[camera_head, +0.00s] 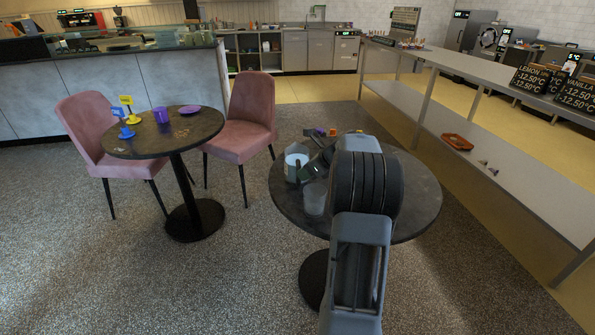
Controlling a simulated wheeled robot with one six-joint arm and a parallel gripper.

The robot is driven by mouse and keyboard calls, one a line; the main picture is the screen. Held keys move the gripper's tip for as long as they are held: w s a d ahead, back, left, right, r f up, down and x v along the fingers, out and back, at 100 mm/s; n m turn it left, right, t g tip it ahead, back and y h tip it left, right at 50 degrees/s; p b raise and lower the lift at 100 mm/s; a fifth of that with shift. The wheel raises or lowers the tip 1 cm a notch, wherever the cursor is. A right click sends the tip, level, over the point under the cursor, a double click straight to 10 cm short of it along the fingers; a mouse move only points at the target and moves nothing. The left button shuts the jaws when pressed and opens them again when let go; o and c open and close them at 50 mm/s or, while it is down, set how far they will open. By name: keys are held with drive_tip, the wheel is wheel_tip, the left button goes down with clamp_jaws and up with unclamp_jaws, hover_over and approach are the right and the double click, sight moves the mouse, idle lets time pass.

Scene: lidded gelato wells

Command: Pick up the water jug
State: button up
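A pale, whitish jug-like vessel (294,172) stands upright on the left part of the near round dark table (420,200). I take it for the water jug, but it is small and partly covered. My gripper (307,167) is at its right side, very close or touching. The fingers are small and partly hidden by my own wrist, so I cannot tell whether they are open or shut. A translucent cup-like vessel (314,201) stands nearer the table's front left edge. My arm hides much of the table's middle.
Small coloured items (332,132) lie at the table's back. A second round table (150,149) with a purple cup (161,115) and two pink chairs (252,110) stands left. A long metal counter (480,70) runs along the right. Carpet between the tables is clear.

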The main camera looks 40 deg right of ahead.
sight(299, 184)
drive_tip(key=x, duration=0.4)
drive_tip(key=shift+f+b, duration=0.1)
drive_tip(key=shift+b, duration=0.25)
clamp_jaws()
